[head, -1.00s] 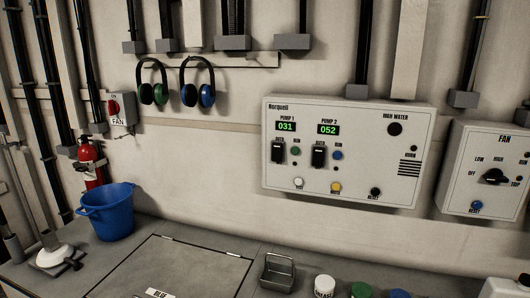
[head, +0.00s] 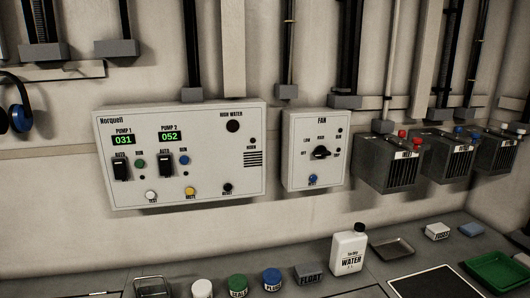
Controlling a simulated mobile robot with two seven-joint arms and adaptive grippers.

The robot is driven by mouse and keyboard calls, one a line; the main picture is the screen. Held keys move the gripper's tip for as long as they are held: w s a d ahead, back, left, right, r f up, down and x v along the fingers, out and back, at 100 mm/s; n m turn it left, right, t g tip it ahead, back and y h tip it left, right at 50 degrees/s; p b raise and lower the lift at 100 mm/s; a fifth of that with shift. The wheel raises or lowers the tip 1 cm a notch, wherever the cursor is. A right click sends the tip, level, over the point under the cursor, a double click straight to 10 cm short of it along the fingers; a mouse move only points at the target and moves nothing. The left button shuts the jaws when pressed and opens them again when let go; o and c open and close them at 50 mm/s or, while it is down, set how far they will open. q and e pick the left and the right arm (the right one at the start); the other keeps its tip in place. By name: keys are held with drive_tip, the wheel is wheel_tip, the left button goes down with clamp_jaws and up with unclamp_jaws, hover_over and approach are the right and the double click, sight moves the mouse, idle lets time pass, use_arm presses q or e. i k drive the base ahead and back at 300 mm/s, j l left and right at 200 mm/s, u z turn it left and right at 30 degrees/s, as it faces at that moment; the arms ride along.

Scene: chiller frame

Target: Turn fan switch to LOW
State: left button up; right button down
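The fan box (head: 299,175) is a pale grey panel on the wall, right of centre in the head view. Its fan switch (head: 320,152) is a black rotary knob in the middle of the panel. Small labels around it include OFF at the left, LOW at the upper left and one above the knob. The knob's bar lies roughly sideways; I cannot tell for sure which label it points at. A blue button (head: 313,180) sits below the knob. Neither of my grippers is in view.
A larger Norquell pump panel (head: 215,170) hangs left of the fan box. Below, the counter holds a white water bottle (head: 348,250), several lidded jars (head: 238,285), a FLOAT box (head: 309,274) and a green tray (head: 497,272).

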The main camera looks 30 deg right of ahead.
sight(320, 151)
drive_tip(key=z, duration=1.2)
drive_tip(key=l+z, duration=0.15)
drive_tip(key=i+l+z, duration=0.15)
drive_tip(key=l, duration=0.15)
